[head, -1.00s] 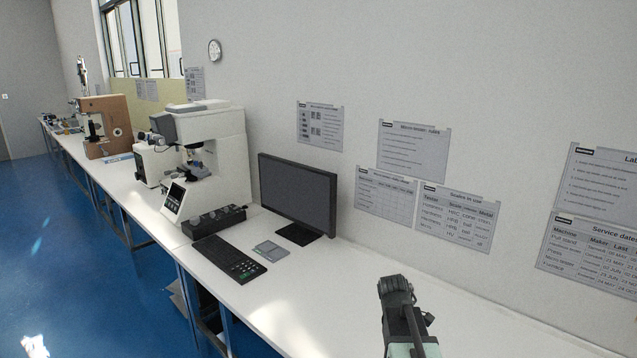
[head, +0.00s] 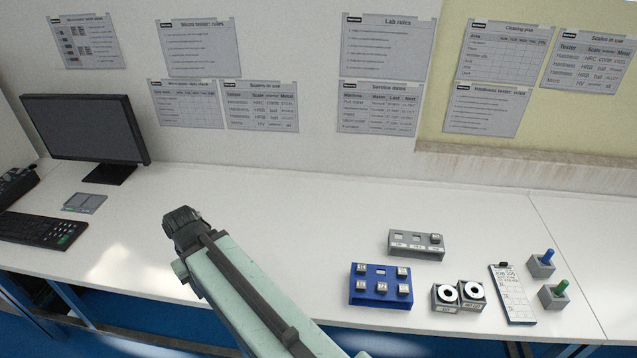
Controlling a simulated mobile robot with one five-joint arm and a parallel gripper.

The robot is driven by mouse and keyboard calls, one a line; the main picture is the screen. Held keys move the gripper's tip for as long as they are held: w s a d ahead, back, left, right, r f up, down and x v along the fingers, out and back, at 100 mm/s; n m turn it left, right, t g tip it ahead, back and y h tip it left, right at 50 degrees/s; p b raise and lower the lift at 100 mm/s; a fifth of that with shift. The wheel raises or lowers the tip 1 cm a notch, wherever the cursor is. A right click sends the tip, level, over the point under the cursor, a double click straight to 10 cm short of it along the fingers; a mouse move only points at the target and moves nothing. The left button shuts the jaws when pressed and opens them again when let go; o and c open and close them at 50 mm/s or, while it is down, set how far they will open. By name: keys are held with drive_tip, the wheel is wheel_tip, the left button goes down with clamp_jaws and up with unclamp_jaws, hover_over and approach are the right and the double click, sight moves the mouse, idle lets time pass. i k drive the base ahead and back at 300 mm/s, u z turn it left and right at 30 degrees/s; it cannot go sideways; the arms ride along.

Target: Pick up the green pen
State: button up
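The green pen (head: 561,286) stands upright in a small grey block holder (head: 553,300) near the front edge of the bench, at the right of the head view. Only its upper part shows above the block. My gripper (head: 180,216) is at the dark end of my pale green arm, above the bench left of the middle, far to the left of the pen and apart from it. It is seen from behind and its fingers cannot be made out.
A matching holder with a blue pen (head: 548,256) stands just behind. Left of them are a clipboard (head: 505,292), two grey blocks with white rings (head: 458,295), a blue rack (head: 380,298) and a grey rack (head: 404,254). A monitor (head: 82,128) and keyboard (head: 45,229) are at left.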

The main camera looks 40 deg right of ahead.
sight(563, 285)
drive_tip(key=z, duration=2.25)
drive_tip(key=k, duration=1.35)
drive_tip(key=z, duration=1.1)
drive_tip(key=i, duration=1.75)
drive_tip(key=u, duration=0.7)
